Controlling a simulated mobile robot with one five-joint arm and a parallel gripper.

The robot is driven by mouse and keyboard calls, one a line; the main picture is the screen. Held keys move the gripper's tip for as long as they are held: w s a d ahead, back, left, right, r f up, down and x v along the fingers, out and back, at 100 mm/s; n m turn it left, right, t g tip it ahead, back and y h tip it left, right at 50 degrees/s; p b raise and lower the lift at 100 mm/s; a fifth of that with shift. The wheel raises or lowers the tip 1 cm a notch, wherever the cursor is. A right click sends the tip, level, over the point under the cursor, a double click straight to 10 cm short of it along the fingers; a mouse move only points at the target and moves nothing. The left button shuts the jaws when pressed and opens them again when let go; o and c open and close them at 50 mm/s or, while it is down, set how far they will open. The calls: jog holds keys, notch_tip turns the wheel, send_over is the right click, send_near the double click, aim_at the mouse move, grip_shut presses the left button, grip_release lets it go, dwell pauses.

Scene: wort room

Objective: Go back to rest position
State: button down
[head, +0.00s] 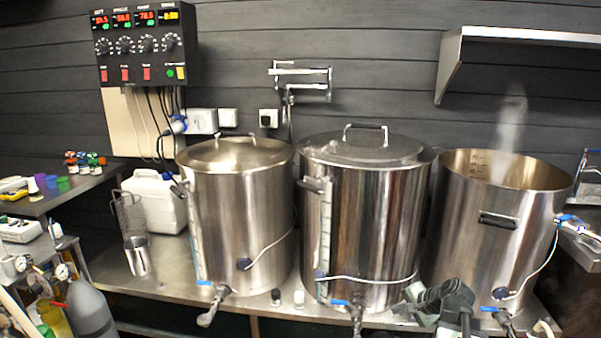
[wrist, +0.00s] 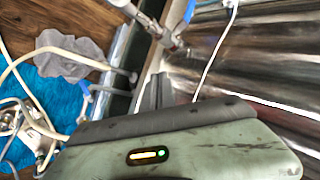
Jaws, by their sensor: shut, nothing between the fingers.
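My gripper (head: 450,298) shows small and dark at the lower right of the head view, in front of the bench edge and the open right kettle (head: 480,255). In the wrist view its dark fingers (wrist: 157,92) are together above the green-grey gripper body, with nothing held. The fingers appear close to the bench edge and beside a shiny steel kettle wall (wrist: 265,60). Whether they touch anything cannot be told.
Two lidded kettles (head: 240,205) (head: 362,215) stand left of the steaming open one. Valves (wrist: 170,35) and white cables (wrist: 215,55) stick out near my gripper. Below lie a blue sheet (wrist: 55,100), a grey rag (wrist: 75,55) and hoses. A control box (head: 145,45) hangs at upper left.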

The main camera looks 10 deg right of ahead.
jog(key=w+a+f+n+g+y, duration=0.1)
jog(key=a+n+g, duration=0.15)
jog(key=a, duration=0.75)
jog(key=w+a+f+n+g, duration=0.1)
jog(key=w+a+f+n, duration=0.15)
jog(key=a, duration=0.85)
jog(key=s+a+f+n+g+h, duration=0.1)
jog(key=s+a+n, duration=0.2)
jog(key=a, duration=0.3)
jog(key=s+a+f+n+g+h, duration=0.1)
jog(key=s+a+n+g, duration=0.1)
jog(key=s+a+n, duration=0.3)
jog(key=s+d+r+n+g+h+p, duration=0.1)
jog(key=s+d+r+p, duration=0.1)
jog(key=d, duration=0.2)
notch_tip(320, 180, up, 17)
jog(key=p, duration=1.7)
jog(key=shift+w+a+r+p, duration=0.15)
jog(key=shift+a+p, duration=0.05)
jog(key=shift+p, duration=0.15)
